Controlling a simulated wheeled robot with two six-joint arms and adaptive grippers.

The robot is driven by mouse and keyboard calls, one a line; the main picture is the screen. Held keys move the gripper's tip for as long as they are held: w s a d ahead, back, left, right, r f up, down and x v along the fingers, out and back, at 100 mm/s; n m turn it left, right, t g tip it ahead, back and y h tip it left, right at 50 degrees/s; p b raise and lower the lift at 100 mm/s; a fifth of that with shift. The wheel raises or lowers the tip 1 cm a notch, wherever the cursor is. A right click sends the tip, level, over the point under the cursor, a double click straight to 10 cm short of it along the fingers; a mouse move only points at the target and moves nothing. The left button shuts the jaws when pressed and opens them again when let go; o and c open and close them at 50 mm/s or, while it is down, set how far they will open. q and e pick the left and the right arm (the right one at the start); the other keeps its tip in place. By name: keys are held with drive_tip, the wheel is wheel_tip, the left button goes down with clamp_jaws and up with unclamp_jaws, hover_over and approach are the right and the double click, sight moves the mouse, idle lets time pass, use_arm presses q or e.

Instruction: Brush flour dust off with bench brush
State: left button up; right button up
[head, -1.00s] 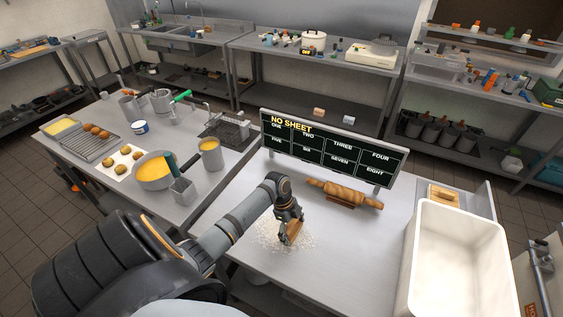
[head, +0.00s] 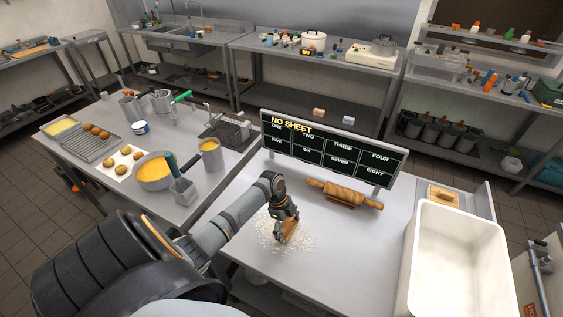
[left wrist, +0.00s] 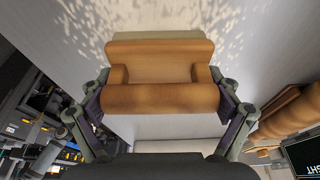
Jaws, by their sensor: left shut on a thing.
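My left gripper (head: 288,217) is shut on the wooden bench brush (head: 288,232) over the steel table. In the left wrist view the brush (left wrist: 160,98) sits between the two fingers, with its pale bristle edge at the far side. The flour dust (head: 268,240) is a speckled white patch on the tabletop around and under the brush. It also shows in the left wrist view (left wrist: 225,15) beyond the brush. Whether the bristles touch the table is hard to tell. My right gripper does not show.
A rolling pin (head: 345,193) lies behind the flour, in front of a black order board (head: 330,150). A large white tub (head: 458,215) stands at the right. A side table at left holds a pan (head: 153,172) and pots. The tabletop right of the flour is clear.

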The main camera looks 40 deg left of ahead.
use_arm(q)
drive_tip(key=shift+w+d+r, duration=0.1)
drive_tip(key=shift+w+d, duration=0.1)
drive_tip(key=shift+d, duration=0.55)
drive_tip(key=shift+w+d+f, duration=0.1)
drive_tip(key=shift+w+d, duration=0.05)
drive_tip(key=shift+d, duration=0.55)
drive_tip(key=shift+w+d+r, duration=0.1)
drive_tip(key=shift+w+d, duration=0.1)
drive_tip(key=shift+d, duration=0.55)
drive_tip(key=shift+s+a+p, duration=0.1)
drive_tip(key=shift+s+a, duration=0.1)
drive_tip(key=shift+a, duration=0.65)
drive_tip(key=shift+s+a+p, duration=0.1)
drive_tip(key=shift+s+a, duration=0.1)
drive_tip(key=shift+a, duration=0.6)
drive_tip(key=shift+s+a+p, duration=0.1)
drive_tip(key=shift+s+a, duration=0.1)
drive_tip(key=shift+a, duration=0.65)
drive_tip(key=shift+w+d, duration=0.2)
drive_tip(key=shift+d, duration=0.65)
drive_tip(key=shift+w+d, duration=0.2)
drive_tip(key=shift+d, duration=0.6)
drive_tip(key=shift+w+d, duration=0.2)
drive_tip(key=shift+d, duration=0.65)
